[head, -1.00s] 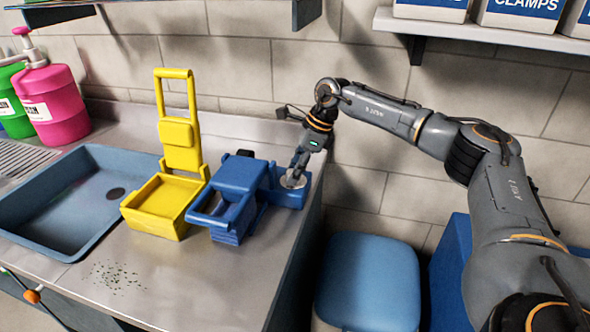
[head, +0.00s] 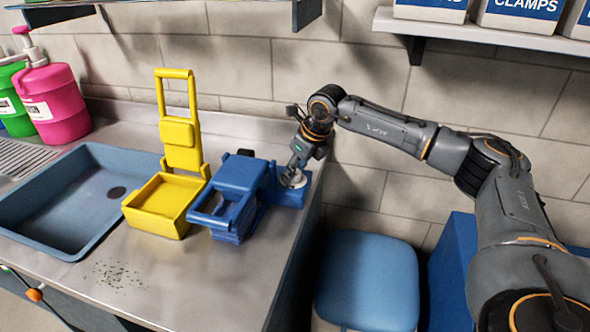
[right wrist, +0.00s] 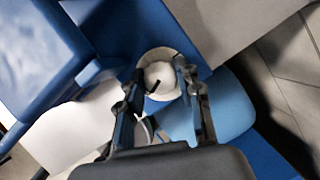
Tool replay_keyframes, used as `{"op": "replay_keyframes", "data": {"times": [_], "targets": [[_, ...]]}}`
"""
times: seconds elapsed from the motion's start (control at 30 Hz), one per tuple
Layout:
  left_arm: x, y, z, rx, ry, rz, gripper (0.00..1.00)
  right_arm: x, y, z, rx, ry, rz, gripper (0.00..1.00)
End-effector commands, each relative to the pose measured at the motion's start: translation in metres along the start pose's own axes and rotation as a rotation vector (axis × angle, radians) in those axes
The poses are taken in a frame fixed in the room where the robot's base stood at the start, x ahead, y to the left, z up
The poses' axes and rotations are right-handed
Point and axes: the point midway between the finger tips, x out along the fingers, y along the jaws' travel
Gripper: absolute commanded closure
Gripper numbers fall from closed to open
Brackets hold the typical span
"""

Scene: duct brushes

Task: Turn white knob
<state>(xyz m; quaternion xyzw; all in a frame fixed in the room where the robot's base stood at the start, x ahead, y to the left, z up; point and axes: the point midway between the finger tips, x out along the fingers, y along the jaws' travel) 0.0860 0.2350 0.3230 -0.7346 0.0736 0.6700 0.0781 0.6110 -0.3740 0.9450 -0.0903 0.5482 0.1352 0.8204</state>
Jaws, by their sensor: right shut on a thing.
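The white knob (right wrist: 160,78) is a round disc on top of the blue device, and it shows between my right fingers in the right wrist view. In the head view the knob (head: 294,180) is partly hidden under my right gripper (head: 295,172). My right gripper (right wrist: 163,90) points down and is shut on the knob, one finger on each side of its rim. The blue device (head: 235,190) stands on the metal counter near its right edge. My left gripper is not in view.
A yellow device (head: 163,204) with an upright handle stands left of the blue one. A blue sink basin (head: 70,215) lies farther left. Pink (head: 55,105) and green bottles stand at the back left. A blue stool (head: 367,280) stands right of the counter. Shelves hang above.

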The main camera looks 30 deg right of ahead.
Motion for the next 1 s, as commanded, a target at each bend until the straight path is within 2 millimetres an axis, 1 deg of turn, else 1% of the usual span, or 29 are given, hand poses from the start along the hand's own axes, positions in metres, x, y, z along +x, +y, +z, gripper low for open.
{"op": "replay_keyframes", "data": {"times": [0.2,0.5,0.7,1.0], "targets": [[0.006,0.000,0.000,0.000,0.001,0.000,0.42,0.000,0.001,0.001,0.166,-0.005,-0.070,0.96],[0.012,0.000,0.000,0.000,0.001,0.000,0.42,-0.001,0.001,0.002,0.325,-0.004,-0.135,0.96],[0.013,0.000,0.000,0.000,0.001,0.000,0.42,-0.001,0.001,0.002,0.375,-0.004,-0.155,0.96],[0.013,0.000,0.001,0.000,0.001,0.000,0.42,-0.002,0.001,0.002,0.392,-0.004,-0.162,0.96]]}}
